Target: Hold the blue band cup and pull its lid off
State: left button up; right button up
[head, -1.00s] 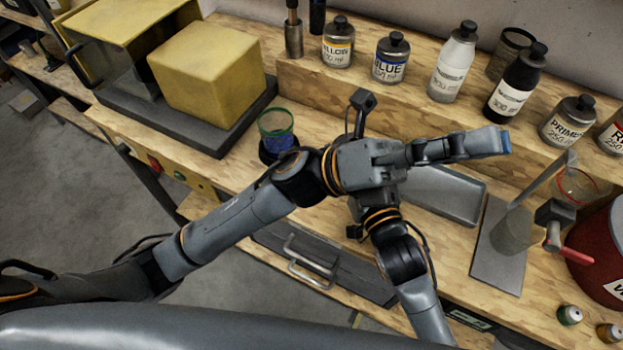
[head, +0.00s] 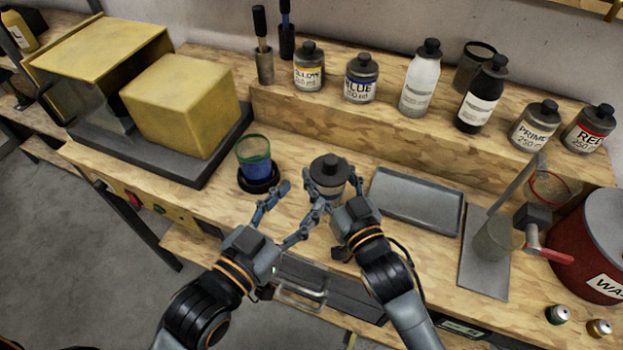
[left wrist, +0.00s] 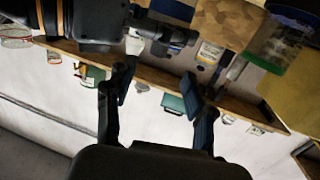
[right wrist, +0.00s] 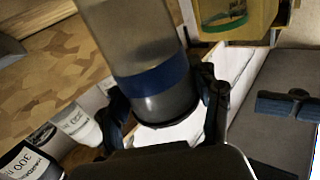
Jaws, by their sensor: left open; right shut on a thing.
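The blue band cup, grey with a dark knobbed lid (head: 328,166), stands upright near the bench's middle. In the right wrist view the cup's blue band (right wrist: 152,86) shows on its translucent grey body. My right gripper (head: 334,194) is shut around the cup from the front right; its fingers also flank the cup in the right wrist view (right wrist: 163,108). My left gripper (head: 300,198) is open and empty, just left of the cup and close to the right gripper. Its spread fingers show in the left wrist view (left wrist: 160,85) with nothing between them.
A green-rimmed cup (head: 254,148) stands in a dark holder to the left. A grey tray (head: 415,202) lies to the right, then a plate (head: 482,265) with a stand and a red bin (head: 590,250). Several bottles line the raised back shelf.

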aim_at(331, 159)
pick_arm(q)
jog(key=x, duration=1.1)
jog(key=shift+d+r, duration=0.1)
pick_arm(e)
jog(key=shift+f, duration=0.15)
pick_arm(q)
grip_shut()
jog(key=shift+r, duration=0.1)
jog(key=shift+r, duration=1)
